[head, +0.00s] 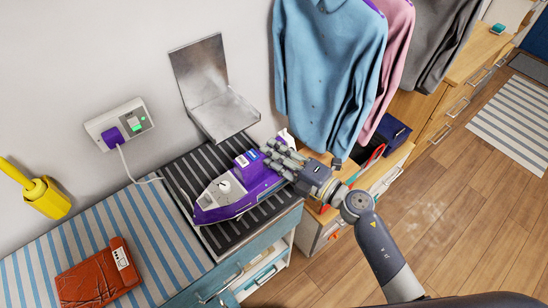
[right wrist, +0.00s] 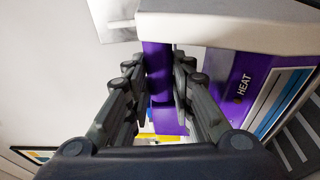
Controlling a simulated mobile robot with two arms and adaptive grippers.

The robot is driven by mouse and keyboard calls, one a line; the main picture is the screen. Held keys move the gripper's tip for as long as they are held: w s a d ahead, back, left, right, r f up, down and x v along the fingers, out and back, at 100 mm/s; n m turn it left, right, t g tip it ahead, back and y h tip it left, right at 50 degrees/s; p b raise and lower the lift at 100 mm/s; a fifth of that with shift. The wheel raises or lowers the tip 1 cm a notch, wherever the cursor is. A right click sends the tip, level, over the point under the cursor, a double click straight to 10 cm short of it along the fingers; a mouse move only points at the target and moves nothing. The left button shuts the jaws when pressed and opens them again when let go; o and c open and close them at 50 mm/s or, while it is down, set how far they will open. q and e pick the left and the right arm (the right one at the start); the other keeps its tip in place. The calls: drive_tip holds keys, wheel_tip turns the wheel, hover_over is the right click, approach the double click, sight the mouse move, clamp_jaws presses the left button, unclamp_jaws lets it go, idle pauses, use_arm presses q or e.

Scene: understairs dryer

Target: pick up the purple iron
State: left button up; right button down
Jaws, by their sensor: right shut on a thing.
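The purple iron (head: 238,188), purple and white with a grey dial, is on a black-and-grey striped mat (head: 216,240) on the counter. A white cord runs from the mat's left edge to a purple plug (head: 112,137) in the wall socket. My right gripper (head: 273,155) is at the iron's right end. In the right wrist view its fingers (right wrist: 160,85) are closed on a narrow purple part of the iron (right wrist: 240,85), which carries the word HEAT. I cannot tell whether the iron is lifted off the mat. My left gripper is not in view.
A metal plate stand (head: 215,90) is behind the mat. A blue shirt (head: 325,70) and other clothes hang at the right, close to my right gripper. A brown leather item (head: 97,275) lies on the striped cloth at the front left.

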drive_tip(key=s+a+r, duration=0.1)
drive_tip(key=s+a, duration=0.2)
drive_tip(key=s, duration=0.4)
drive_tip(key=s+a+r, duration=0.1)
drive_tip(key=s+a, duration=0.2)
drive_tip(key=s, duration=0.4)
drive_tip(key=shift+s+a, duration=0.15)
drive_tip(key=shift+s, duration=0.2)
drive_tip(key=c, duration=2.2)
unclamp_jaws()
clamp_jaws()
